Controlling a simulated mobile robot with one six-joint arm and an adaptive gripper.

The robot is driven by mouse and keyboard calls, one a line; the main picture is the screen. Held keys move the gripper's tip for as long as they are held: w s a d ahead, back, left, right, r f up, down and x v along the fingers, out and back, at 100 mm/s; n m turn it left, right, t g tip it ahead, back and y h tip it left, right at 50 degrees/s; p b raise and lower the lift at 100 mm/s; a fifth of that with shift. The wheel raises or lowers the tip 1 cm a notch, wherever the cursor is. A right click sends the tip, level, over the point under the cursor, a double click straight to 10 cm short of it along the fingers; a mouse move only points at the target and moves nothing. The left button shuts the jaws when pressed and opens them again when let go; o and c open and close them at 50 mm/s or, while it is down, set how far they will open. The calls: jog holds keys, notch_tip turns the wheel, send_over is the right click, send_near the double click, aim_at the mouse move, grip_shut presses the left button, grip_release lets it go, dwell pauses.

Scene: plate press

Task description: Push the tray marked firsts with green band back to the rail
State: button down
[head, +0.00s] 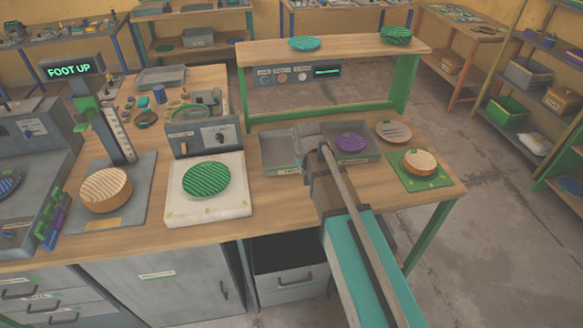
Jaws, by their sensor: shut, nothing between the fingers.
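Two grey trays sit side by side on the wooden bench. The left tray (279,152) looks empty where it shows, with a small pale label on its front wall. The right tray (369,156) holds a purple ribbed disc (350,142). The label text and any green band are too small to read, so I cannot tell which tray is marked firsts. My gripper (307,137) is shut and empty, over the right part of the left tray, near the gap between the trays. It hides part of both. I cannot tell whether it touches a tray. A rail is not clearly visible.
A shelf (330,52) on green posts spans the bench's back, with a control panel (298,76) beneath. A white scale (208,208) with a green disc stands left.

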aim_at(288, 153)
jog(key=a, duration=0.1)
jog(key=w+a, duration=0.1)
jog(key=shift+w+a+r, duration=0.15)
jog(key=shift+a+r, duration=0.15)
jog(key=shift+a, duration=0.1)
jog(key=shift+f, duration=0.1)
jog(key=b+x, duration=1)
jog(key=shift+w+f, duration=0.15)
jog(key=w, duration=0.2)
jog(key=shift+w+a+r+p, duration=0.25)
jog(key=shift+p, duration=0.05)
jog(key=shift+w+a, duration=0.15)
jog(key=shift+w, duration=0.55)
jog(key=w+a, duration=0.1)
jog(key=w, duration=0.7)
jog(key=w+a, duration=0.1)
jog(key=w, duration=0.3)
jog(key=shift+a, duration=0.35)
